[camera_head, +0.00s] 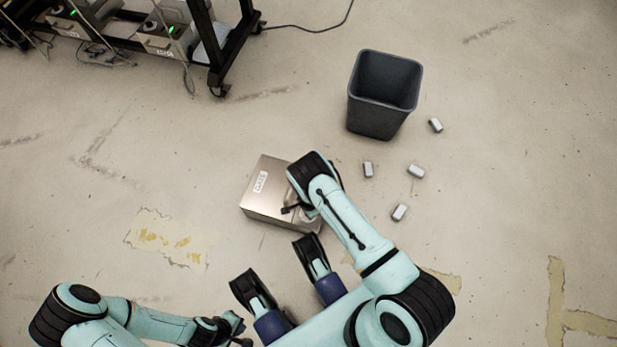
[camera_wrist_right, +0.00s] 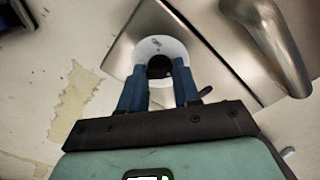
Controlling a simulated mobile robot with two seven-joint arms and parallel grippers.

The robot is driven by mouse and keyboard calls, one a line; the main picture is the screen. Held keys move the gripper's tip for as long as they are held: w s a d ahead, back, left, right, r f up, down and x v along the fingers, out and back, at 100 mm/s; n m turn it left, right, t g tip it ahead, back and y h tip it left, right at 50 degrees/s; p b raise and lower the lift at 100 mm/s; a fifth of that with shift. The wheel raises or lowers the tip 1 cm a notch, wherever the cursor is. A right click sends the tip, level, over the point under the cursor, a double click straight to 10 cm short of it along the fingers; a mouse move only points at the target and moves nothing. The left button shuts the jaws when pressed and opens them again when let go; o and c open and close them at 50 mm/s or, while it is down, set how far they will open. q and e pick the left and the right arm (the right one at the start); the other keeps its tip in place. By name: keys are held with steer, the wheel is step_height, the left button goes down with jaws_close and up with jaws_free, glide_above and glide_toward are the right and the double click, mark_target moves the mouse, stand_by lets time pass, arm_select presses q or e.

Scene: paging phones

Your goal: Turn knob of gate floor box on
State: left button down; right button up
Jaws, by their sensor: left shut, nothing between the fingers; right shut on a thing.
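The gate floor box (camera_head: 262,188) is a silver metal box on the floor, with a white "GATE" label on its top at left. My right arm reaches over its right part and hides much of that side in the head view. In the right wrist view, my right gripper (camera_wrist_right: 160,84) has its blue fingers shut on a dark round knob (camera_wrist_right: 159,67) set in a white dial plate (camera_wrist_right: 160,46) on the box. The knob's pointer direction cannot be made out. My left gripper (camera_head: 238,326) is shut and empty, low in the head view, apart from the box.
A dark open bin (camera_head: 380,112) stands beyond the box to the right. Several small grey blocks (camera_head: 399,212) lie on the floor near it. A black rack (camera_head: 222,60) with devices and cables stands at the upper left. A curved metal handle (camera_wrist_right: 278,45) rises beside the knob.

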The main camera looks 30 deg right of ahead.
steer(key=shift+m, duration=0.7)
steer(key=o, duration=1.1)
steer(key=shift+c, duration=0.2)
arm_select(q)
steer(key=w+d+r+t+p, duration=0.1)
steer(key=w+r+t+p, duration=0.2)
steer(key=w, duration=0.6)
step_height(320, 180, up, 3)
steer(key=shift+f+m+p, duration=0.15)
steer(key=shift+m+p, duration=0.15)
steer(key=shift+p, duration=0.5)
arm_select(e)
step_height(320, 180, up, 14)
steer(key=shift+f, duration=0.25)
arm_select(q)
steer(key=shift+s, duration=0.1)
